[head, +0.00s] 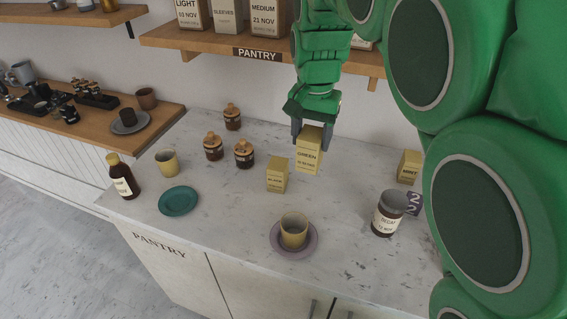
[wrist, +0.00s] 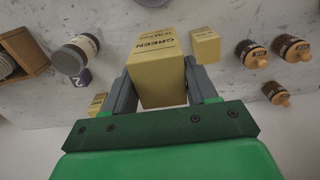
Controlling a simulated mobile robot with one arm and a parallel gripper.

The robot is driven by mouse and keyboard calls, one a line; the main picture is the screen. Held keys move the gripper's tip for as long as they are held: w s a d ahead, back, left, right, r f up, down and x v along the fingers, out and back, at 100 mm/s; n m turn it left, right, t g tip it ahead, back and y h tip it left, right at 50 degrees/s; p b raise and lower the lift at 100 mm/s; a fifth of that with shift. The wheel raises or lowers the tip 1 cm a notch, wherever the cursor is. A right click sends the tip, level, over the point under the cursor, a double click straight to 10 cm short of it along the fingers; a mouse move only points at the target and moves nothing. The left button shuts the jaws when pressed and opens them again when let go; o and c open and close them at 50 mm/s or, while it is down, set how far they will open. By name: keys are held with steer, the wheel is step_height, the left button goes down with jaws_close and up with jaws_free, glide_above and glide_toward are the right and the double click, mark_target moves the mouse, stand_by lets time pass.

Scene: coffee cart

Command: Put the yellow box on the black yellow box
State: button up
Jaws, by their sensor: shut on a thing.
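My gripper (head: 311,134) is shut on a tall yellow box labelled GREEN (head: 308,155), holding it upright near its top. In the wrist view this box (wrist: 158,72) sits between the fingers of my gripper (wrist: 165,95). I cannot tell whether its base touches the counter. A smaller yellow box (head: 277,176), whose label seems to read BLACK, stands upright on the counter, left of and nearer than the held box in the head view. It also shows in the wrist view (wrist: 206,47), apart from the held box. Its top is bare.
A yellow box labelled MINT (head: 408,167) and a DECAF jar (head: 388,215) stand to the right. A yellow cup on a purple saucer (head: 313,244) is in front. Wooden-lidded jars (head: 244,155) stand left. A PANTRY shelf (head: 215,38) hangs behind my gripper.

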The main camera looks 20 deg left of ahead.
steer(key=s+a+r, duration=0.2)
steer(key=s+r, duration=0.3)
steer(key=shift+w+a+f, duration=1.35)
steer(key=shift+w+f, duration=0.5)
steer(key=shift+f, duration=0.3)
steer(key=shift+w+a+f, duration=1.35)
steer(key=shift+w+f, duration=0.45)
steer(key=shift+f, duration=0.4)
steer(key=shift+w+a+f, duration=1.35)
steer(key=shift+w+f, duration=0.5)
steer(key=shift+f, duration=0.3)
steer(key=shift+f, duration=0.1)
steer(key=o, duration=1.1)
step_height(320, 180, up, 12)
steer(key=shift+r, duration=0.15)
